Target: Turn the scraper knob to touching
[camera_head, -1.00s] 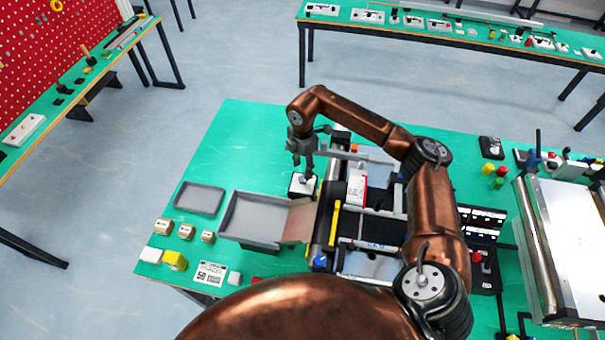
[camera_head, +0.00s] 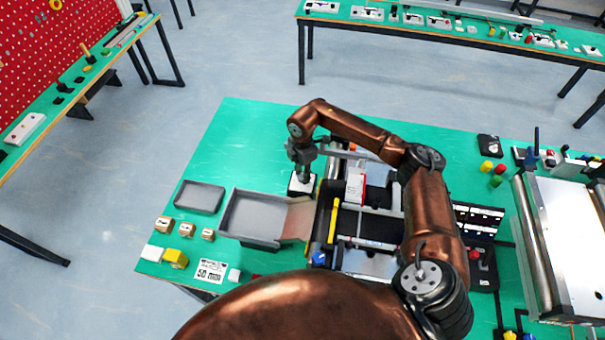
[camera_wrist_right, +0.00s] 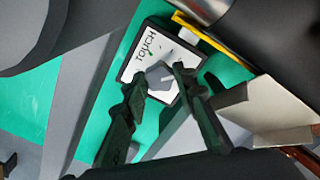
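The scraper knob (camera_wrist_right: 157,76) is a small pale grey knob on a white square plate (camera_wrist_right: 136,64) marked "TOUCH", with a small green mark beside the lettering. In the head view the plate (camera_head: 294,190) lies on the green table beside the conveyor, and the knob is hidden by the gripper. My right gripper (camera_wrist_right: 160,80) points down at the plate, its dark fingers partly spread on either side of the knob. Its fingertips are close to the knob, and contact is hard to judge. It also shows in the head view (camera_head: 303,175). My left gripper is not in view.
The small conveyor (camera_head: 320,220), with a yellow strip (camera_head: 334,220), stands right of the plate. A grey tray (camera_head: 232,218) with a brown ramp is just below left, and a flatter tray (camera_head: 199,196) lies farther left. The table beyond the gripper is clear.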

